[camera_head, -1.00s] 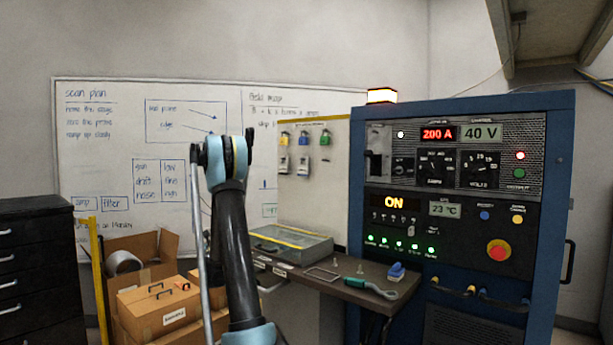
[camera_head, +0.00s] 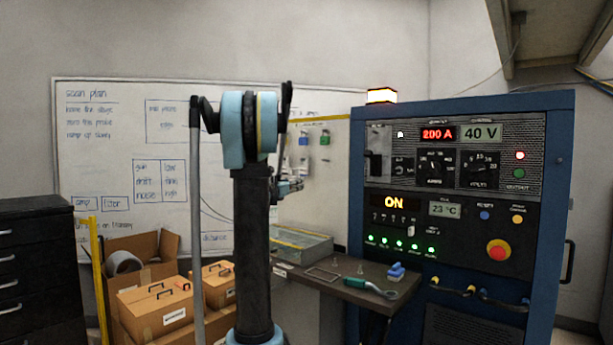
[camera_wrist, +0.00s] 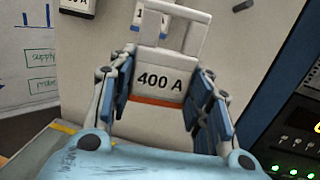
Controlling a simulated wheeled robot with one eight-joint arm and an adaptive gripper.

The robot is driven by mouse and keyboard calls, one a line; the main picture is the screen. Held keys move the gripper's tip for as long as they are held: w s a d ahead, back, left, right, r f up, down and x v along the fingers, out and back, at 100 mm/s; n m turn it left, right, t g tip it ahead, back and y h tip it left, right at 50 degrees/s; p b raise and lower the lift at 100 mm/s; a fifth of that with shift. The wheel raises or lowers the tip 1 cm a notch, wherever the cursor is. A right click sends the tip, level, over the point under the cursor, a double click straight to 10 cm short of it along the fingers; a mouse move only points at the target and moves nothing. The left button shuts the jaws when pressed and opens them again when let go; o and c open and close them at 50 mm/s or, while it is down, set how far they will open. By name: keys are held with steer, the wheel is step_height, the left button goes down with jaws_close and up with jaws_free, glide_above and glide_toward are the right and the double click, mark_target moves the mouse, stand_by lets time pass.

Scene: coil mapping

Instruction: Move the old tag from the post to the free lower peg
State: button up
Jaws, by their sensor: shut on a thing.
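A white tag (camera_wrist: 160,82) marked "400 A", with an orange lower edge and a white loop on top, is upright between my fingers in the wrist view. My gripper (camera_wrist: 165,100) is shut on it, one blue-padded finger at each side. In the head view my gripper (camera_head: 291,187) is small, in front of the pale tag board (camera_head: 330,180), partly behind my arm; the tag cannot be made out there. Another white tag (camera_wrist: 78,5) hangs at the wrist view's upper left. A dark peg (camera_wrist: 243,5) stands at the upper right. The post cannot be identified.
A blue tag (camera_head: 303,139) and a green tag (camera_head: 325,138) hang high on the board. Below is a shelf (camera_head: 350,287) with a clear case (camera_head: 300,243), a wrench (camera_head: 375,288) and a blue item (camera_head: 396,271). The blue power cabinet (camera_head: 460,220) stands right.

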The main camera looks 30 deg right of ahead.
mark_target(329, 171)
steer(key=s+d+r+m+g+h, duration=0.2)
steer(key=s+d+r+g, duration=0.15)
steer(key=s+r, duration=0.35)
steer(key=shift+w+d+f, duration=0.3)
steer(key=shift+w+d, duration=0.3)
steer(key=shift+d, duration=1.15)
steer(key=shift+w+d+f, duration=0.25)
steer(key=shift+w+d, duration=0.4)
steer(key=shift+d, duration=1.15)
steer(key=shift+w+d+f, duration=0.3)
steer(key=shift+w+d, duration=0.3)
steer(key=shift+d, duration=1.15)
steer(key=shift+f, duration=0.15)
steer(key=shift+f, duration=0.1)
steer(key=o, duration=0.9)
steer(key=shift+d, duration=0.1)
steer(key=shift+o, duration=0.2)
steer(key=shift+o, duration=0.5)
